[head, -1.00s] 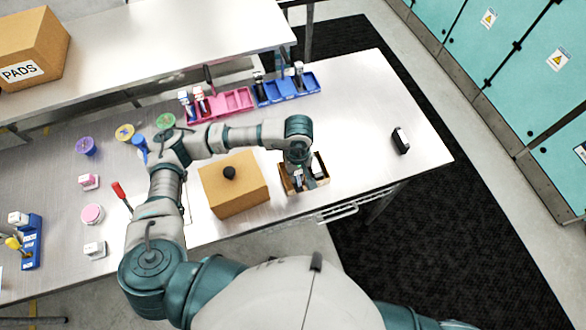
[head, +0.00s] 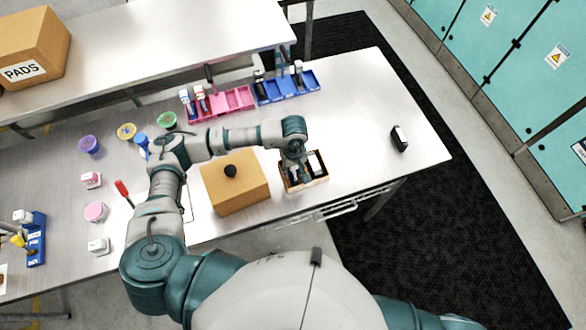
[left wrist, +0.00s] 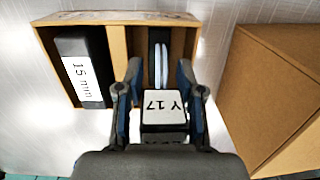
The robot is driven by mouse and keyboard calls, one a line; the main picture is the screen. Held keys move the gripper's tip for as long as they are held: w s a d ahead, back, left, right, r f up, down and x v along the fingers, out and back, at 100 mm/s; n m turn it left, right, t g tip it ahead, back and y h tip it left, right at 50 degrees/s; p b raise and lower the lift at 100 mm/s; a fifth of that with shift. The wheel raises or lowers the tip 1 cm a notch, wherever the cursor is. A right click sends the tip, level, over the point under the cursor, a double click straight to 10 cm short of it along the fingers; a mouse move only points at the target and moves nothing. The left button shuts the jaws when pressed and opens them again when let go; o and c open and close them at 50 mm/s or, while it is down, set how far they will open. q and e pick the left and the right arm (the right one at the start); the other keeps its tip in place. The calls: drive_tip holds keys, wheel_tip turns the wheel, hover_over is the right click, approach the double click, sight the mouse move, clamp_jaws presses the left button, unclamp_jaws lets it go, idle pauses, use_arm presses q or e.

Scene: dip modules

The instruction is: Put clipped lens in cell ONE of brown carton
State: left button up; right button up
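The brown carton (head: 308,186) stands near the table's front edge, right of a closed cardboard box. In the left wrist view, a divider (left wrist: 118,42) splits the carton into two cells. The left cell holds a black block marked "15 mm" (left wrist: 80,68). The clipped lens (left wrist: 164,108), a dark clip with a white "Y 17" label and a pale disc, is at the other cell, its disc end inside the walls. My left gripper (head: 297,172) is over the carton, its fingers (left wrist: 160,85) close on both sides of the clip. No cell number shows. My right gripper is out of view.
The cardboard box with a black knob (head: 235,185) stands just left of the carton. Pink (head: 228,103) and blue (head: 290,88) trays lie behind. A black block (head: 399,138) stands on the right; the table around it is clear. Jars and small blocks are on the left.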

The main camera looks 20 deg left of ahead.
use_arm(q)
drive_tip(key=shift+r, duration=0.2)
drive_tip(key=r, duration=0.3)
drive_tip(key=r+b, duration=0.1)
drive_tip(key=r, duration=0.3)
drive_tip(key=r+b, duration=0.1)
drive_tip(key=r, duration=0.3)
drive_tip(key=shift+w+r, duration=0.2)
drive_tip(key=shift+w, duration=0.15)
drive_tip(key=shift+r, duration=0.25)
drive_tip(key=shift+s+f, duration=0.1)
